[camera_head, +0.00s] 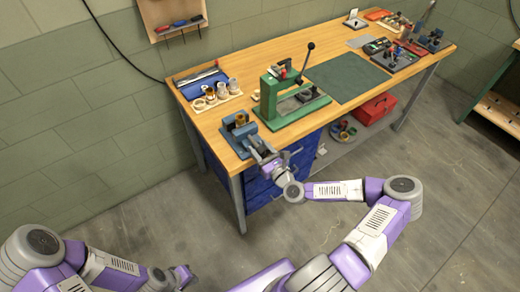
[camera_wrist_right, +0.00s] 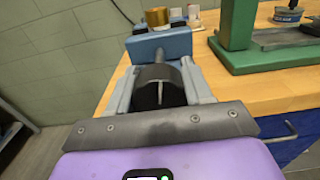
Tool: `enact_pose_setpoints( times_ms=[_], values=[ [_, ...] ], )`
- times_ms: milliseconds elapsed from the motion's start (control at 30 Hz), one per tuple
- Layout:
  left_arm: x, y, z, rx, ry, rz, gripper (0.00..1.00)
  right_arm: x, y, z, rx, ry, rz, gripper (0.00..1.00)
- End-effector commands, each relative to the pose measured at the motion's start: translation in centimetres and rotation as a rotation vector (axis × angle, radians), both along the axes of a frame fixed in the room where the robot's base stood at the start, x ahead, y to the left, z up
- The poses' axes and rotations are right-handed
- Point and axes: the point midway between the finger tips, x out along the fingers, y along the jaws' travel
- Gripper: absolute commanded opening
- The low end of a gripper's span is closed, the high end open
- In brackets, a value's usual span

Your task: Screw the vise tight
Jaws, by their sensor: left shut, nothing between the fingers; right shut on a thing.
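The blue vise (camera_head: 240,134) sits at the near left corner of the wooden workbench. A brass-coloured round piece (camera_head: 240,119) shows at its jaws; it also appears at the top of the right wrist view (camera_wrist_right: 157,17). My right gripper (camera_head: 262,151) is at the vise's front end. In the right wrist view its fingers (camera_wrist_right: 160,80) are shut around a dark round part of the vise's screw end (camera_wrist_right: 158,92). The blue front jaw (camera_wrist_right: 160,45) is just beyond. The fingers hide part of the screw. My left gripper (camera_head: 187,277) is shut and empty, low over the floor.
A green press (camera_head: 290,100) stands right of the vise. A tray with small jars (camera_head: 212,96) lies behind it. A green mat (camera_head: 347,77) covers the middle of the bench (camera_head: 228,57). Blue drawers (camera_head: 262,190) are beneath. The floor in front is clear.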

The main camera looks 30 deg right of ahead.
Motion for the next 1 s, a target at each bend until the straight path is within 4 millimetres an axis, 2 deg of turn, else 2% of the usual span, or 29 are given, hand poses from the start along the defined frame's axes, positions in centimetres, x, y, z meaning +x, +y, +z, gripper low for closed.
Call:
enact_pose_setpoints(
  times_ms=[33,600,633,700,767,1000],
  values=[
    [0.0,0.0,-0.05,0.0,0.0,0.0,0.0,-0.14,-0.25,-0.54,0.016,0.013,-0.007,0.2],
    [0.0,0.0,-0.09,0.0,0.0,0.0,0.0,-0.18,-0.05,-0.66,0.045,0.019,-0.001,0.2],
    [0.01,0.0,-0.09,0.0,0.0,0.0,0.0,-0.18,-0.04,-0.66,0.045,0.02,-0.001,0.55],
    [0.01,0.0,-0.09,0.0,0.0,0.0,0.0,-0.17,-0.02,-0.61,0.044,0.018,0.0,0.65],
    [0.01,0.0,-0.08,0.0,0.0,0.0,0.0,-0.15,0.0,-0.52,0.043,0.016,0.0,0.74],
    [0.0,0.0,-0.05,0.0,0.0,0.0,0.0,-0.09,0.05,-0.3,0.04,0.011,0.001,0.75]
  ],
)
